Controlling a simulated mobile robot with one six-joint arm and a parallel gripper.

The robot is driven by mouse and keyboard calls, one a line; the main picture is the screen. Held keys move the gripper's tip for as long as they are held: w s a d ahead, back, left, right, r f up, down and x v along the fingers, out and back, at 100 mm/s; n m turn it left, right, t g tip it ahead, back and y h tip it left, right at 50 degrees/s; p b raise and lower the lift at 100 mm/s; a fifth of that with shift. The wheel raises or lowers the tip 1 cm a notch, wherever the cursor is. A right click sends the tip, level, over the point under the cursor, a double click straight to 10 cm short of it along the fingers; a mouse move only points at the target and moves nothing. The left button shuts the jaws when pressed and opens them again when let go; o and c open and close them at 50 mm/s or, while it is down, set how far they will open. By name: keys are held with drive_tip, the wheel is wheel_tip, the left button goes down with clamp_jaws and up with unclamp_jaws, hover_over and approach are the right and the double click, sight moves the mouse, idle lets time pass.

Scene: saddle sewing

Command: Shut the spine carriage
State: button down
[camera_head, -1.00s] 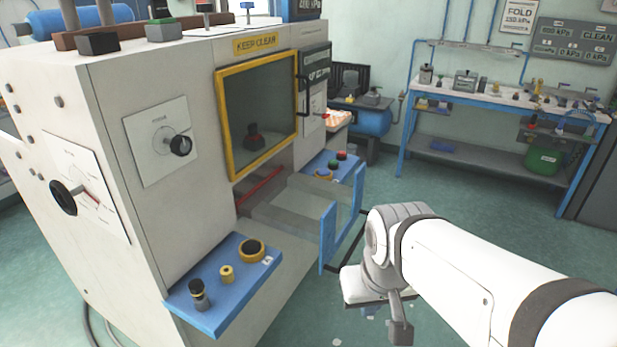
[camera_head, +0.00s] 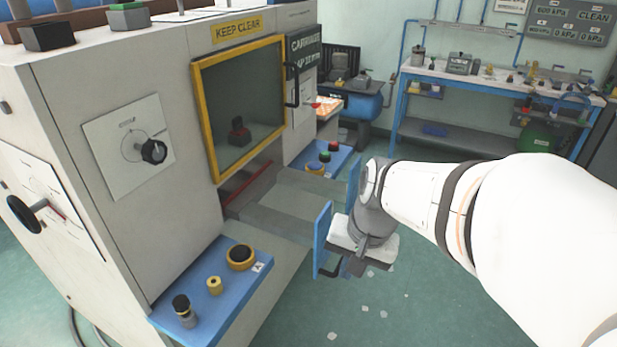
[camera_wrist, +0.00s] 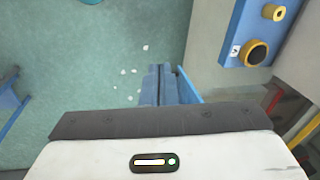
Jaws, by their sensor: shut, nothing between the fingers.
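The spine carriage (camera_head: 290,200) is a grey sliding tray that sticks out of the machine below the yellow-framed window. My gripper (camera_wrist: 160,72) is shut and empty. In the head view my wrist is close in front of the blue front and hides part of it. In the wrist view, a blue edge of the front (camera_wrist: 187,88) shows beside the fingers. I cannot tell whether they touch.
A blue ledge (camera_head: 205,300) with knobs juts out left of the carriage. Another ledge (camera_head: 328,160) with coloured buttons is on its right. A workbench (camera_head: 480,85) stands at the back. The green floor (camera_head: 400,320) in front is clear except for small pale scraps.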

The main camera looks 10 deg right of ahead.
drive_tip(key=w+d+f+m+t+y+p, duration=0.1)
drive_tip(key=w+d+f+m+t+y, duration=0.2)
drive_tip(key=w+d+m, duration=0.55)
drive_tip(key=w+d+f+m+t+y, duration=0.15)
drive_tip(key=w+d+f+m, duration=0.35)
drive_tip(key=m, duration=0.7)
drive_tip(key=w+a+f+p, duration=0.1)
drive_tip(key=w+a+f, duration=0.5)
drive_tip(key=w+a, duration=0.1)
drive_tip(key=shift+w+a+n+g+y, duration=0.35)
drive_tip(key=shift+a+g+y, duration=0.1)
drive_tip(key=shift+a, duration=0.15)
drive_tip(key=shift+s, duration=0.1)
